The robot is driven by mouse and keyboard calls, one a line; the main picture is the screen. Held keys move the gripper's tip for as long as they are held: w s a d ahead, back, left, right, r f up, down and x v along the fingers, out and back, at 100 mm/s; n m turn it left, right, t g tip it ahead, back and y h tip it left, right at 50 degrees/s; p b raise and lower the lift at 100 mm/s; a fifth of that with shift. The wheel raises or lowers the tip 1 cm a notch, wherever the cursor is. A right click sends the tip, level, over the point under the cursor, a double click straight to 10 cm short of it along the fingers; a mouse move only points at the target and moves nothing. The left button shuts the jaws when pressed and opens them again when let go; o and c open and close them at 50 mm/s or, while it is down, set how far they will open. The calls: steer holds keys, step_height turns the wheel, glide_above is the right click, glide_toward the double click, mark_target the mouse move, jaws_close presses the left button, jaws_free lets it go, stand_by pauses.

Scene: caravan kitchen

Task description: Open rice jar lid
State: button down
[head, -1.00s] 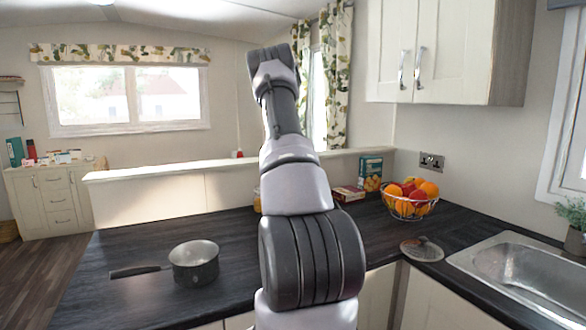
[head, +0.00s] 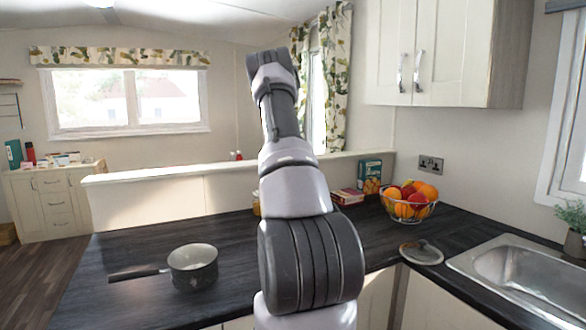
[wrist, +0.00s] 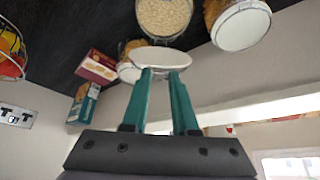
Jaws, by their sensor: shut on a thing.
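In the wrist view, the rice jar (wrist: 164,17) is at the top edge with its round mouth uncovered, showing pale grains inside. My gripper (wrist: 161,72) has two teal fingers shut on a white round lid (wrist: 160,55). The lid is apart from the rice jar's mouth in the picture, nearer to my gripper. In the head view my arm hides the gripper, the lid and the rice jar.
In the wrist view, a white-lidded jar (wrist: 240,27) stands beside the rice jar, and another jar (wrist: 129,72) is partly behind the held lid. A pot (head: 193,268), fruit basket (head: 410,203), pot lid (head: 421,252) and boxes (head: 347,196) stand on the dark counter.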

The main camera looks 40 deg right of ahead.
steer(key=c, duration=0.7)
jaws_free()
steer(key=v, duration=1)
steer(key=shift+s+a+r, duration=0.1)
steer(key=shift+a+r, duration=0.1)
steer(key=shift+r, duration=0.15)
